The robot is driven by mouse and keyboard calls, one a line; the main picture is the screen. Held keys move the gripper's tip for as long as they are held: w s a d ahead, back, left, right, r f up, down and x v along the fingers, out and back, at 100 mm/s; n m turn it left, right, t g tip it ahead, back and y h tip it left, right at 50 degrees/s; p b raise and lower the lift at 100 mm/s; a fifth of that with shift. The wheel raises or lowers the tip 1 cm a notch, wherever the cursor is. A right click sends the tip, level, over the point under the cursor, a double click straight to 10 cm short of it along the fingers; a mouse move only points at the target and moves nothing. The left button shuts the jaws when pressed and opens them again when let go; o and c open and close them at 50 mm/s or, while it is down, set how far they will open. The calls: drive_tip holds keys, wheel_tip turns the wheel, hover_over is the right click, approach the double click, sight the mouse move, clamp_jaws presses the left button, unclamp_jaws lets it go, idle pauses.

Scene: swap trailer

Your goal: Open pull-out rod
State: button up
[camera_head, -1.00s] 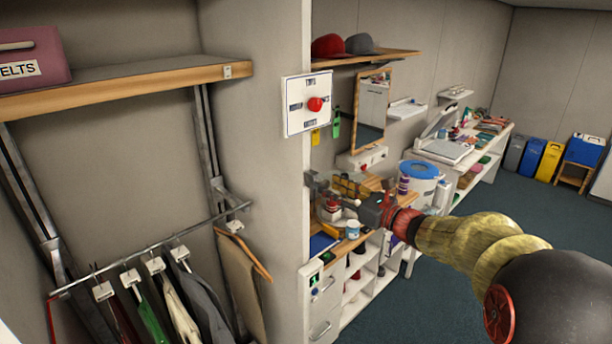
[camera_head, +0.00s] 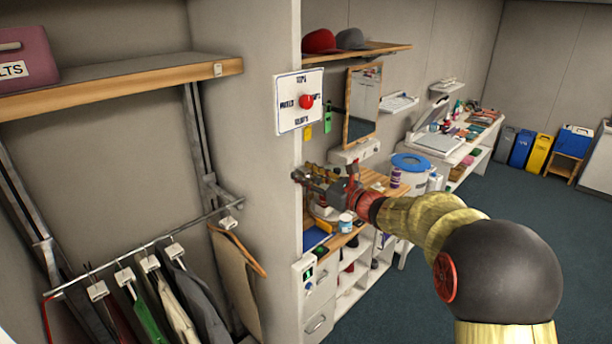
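A thin metal clothes rod (camera_head: 148,252) runs across the open closet at the left, with several garments on hangers below it. Its near left end has a red part (camera_head: 46,322). I take this rod to be the pull-out rod, though the picture does not confirm it. My gripper (camera_head: 303,176) is at the end of the arm, well right of the rod, by the edge of the closet's side wall and above the small desk. It touches no part of the rod. Its fingers are small and dark here, so their opening is unclear.
The closet side wall (camera_head: 255,150) stands between my gripper and the closet. A wooden shelf (camera_head: 120,85) is above the rod. The desk (camera_head: 372,185) holds several items. Open floor (camera_head: 510,240) lies at the right.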

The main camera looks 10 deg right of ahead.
drive_tip(key=shift+c, duration=1.2)
clamp_jaws()
